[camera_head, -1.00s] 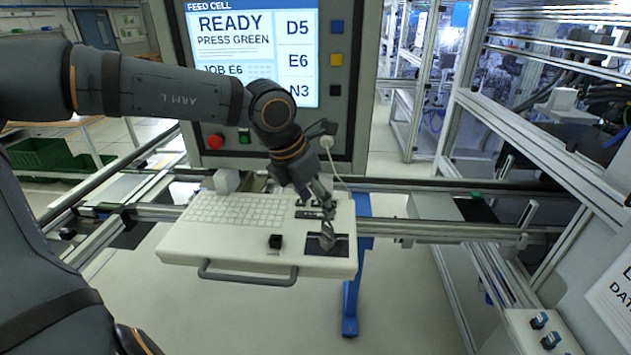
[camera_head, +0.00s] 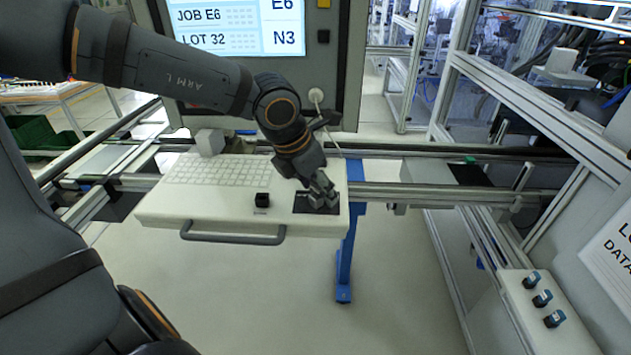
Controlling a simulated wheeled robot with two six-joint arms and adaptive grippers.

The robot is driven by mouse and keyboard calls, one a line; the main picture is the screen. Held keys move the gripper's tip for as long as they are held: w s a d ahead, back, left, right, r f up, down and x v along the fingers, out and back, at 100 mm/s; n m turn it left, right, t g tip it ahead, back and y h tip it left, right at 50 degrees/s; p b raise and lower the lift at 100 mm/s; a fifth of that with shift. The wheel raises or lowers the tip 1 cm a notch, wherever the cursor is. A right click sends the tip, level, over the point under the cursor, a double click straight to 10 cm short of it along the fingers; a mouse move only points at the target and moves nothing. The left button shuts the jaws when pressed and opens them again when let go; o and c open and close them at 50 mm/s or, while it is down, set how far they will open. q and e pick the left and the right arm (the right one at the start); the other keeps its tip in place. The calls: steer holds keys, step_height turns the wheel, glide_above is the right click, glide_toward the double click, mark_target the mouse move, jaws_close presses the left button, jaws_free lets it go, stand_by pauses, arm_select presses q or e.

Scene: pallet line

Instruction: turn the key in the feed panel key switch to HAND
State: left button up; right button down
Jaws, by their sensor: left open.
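The feed panel has a light console shelf (camera_head: 165,205) in front of its screen. A dark plate (camera_head: 301,207) lies at the shelf's right front corner. My left gripper (camera_head: 322,197) points down over this plate, with its jaws open. It covers most of the plate, so I cannot make out a key, a key switch or any HAND marking there. I cannot tell whether the fingers touch anything. A small black knob (camera_head: 262,200) stands on the shelf left of the plate. My right gripper is not in view.
A keyboard (camera_head: 210,172) lies on the shelf, and a grey handle (camera_head: 232,238) runs along its front. The screen (camera_head: 230,28) stands behind. A box with several blue-grey switches (camera_head: 542,298) sits at lower right. The floor in front of the shelf is clear.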

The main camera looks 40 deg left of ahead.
arm_select(q)
steer(key=shift+c, duration=0.6)
steer(key=shift+w+a, duration=0.1)
steer(key=shift+c, duration=2.4)
steer(key=c, duration=0.6)
steer(key=shift+f+n+b, duration=0.2)
steer(key=shift+n+b, duration=0.3)
steer(key=shift+b, duration=0.1)
steer(key=shift+c, duration=0.2)
steer(key=shift+n+y+b, duration=0.3)
steer(key=shift+n+b, duration=0.1)
steer(key=shift+b, duration=0.05)
steer(key=shift+r+p, duration=0.25)
steer(key=shift+p, duration=0.15)
steer(key=shift+f+n+p, duration=0.1)
steer(key=shift+n+p, duration=0.4)
steer(key=shift+p, duration=0.9)
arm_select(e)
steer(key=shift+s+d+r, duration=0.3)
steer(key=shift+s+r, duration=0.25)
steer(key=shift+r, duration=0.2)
